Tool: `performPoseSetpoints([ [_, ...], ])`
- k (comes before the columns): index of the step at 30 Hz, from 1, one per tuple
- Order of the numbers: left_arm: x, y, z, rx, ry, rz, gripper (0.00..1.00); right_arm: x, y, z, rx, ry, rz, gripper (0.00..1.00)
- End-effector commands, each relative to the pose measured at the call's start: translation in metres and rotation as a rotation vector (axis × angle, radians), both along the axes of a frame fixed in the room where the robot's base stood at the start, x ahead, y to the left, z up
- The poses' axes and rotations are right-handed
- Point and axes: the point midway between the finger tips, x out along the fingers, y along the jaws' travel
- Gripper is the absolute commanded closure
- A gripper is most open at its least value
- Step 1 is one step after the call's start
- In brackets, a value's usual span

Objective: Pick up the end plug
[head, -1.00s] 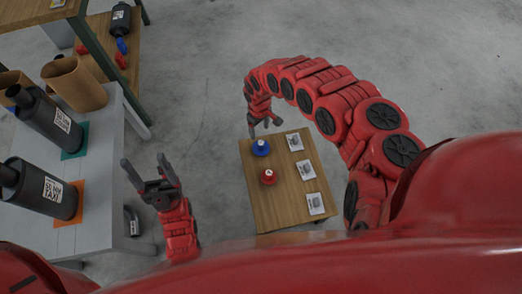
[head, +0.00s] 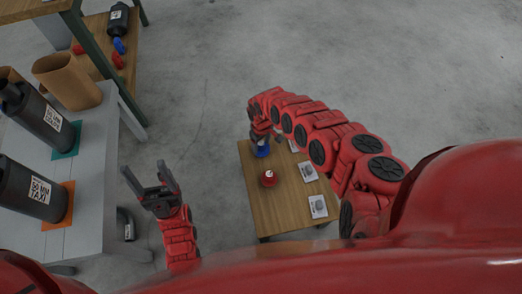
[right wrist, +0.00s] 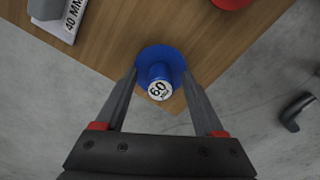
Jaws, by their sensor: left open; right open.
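A blue end plug (head: 262,152) stands on the small wooden table (head: 285,215) near its far left corner. In the right wrist view the blue plug (right wrist: 160,70) has a white "60" label on top and lies between the fingertips. My right gripper (right wrist: 160,85) is open around the plug's near part; contact cannot be told. In the head view my right gripper (head: 262,138) partly hides the plug. A red end plug (head: 268,178) stands nearer on the same table. My left gripper (head: 148,178) is open and empty over the floor, beside the grey table.
The grey table (head: 90,160) at left holds black mufflers (head: 40,115) and brown cardboard tubes (head: 68,80). Printed cards (head: 308,171) lie along the wooden table's right side. A shelf (head: 95,50) with more parts stands at the upper left. Open floor lies between.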

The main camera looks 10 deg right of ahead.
Motion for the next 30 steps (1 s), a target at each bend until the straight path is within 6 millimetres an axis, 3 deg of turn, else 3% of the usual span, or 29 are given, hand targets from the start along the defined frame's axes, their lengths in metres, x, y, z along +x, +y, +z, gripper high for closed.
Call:
performPoseSetpoints([
  [2,0.000,0.000,0.001,0.000,0.000,0.000,0.30,0.000,0.000,0.001,0.000,0.000,0.000,0.31],
  [13,0.000,0.000,0.001,0.000,0.000,0.000,0.30,0.000,0.000,0.001,0.001,0.001,0.000,0.98],
  [24,0.000,0.000,0.001,0.000,0.000,0.000,0.30,0.000,0.000,0.002,0.001,0.001,0.000,1.00],
  [30,0.000,0.000,0.010,0.000,0.000,0.000,0.30,0.000,0.000,0.017,0.001,0.001,0.001,1.00],
])
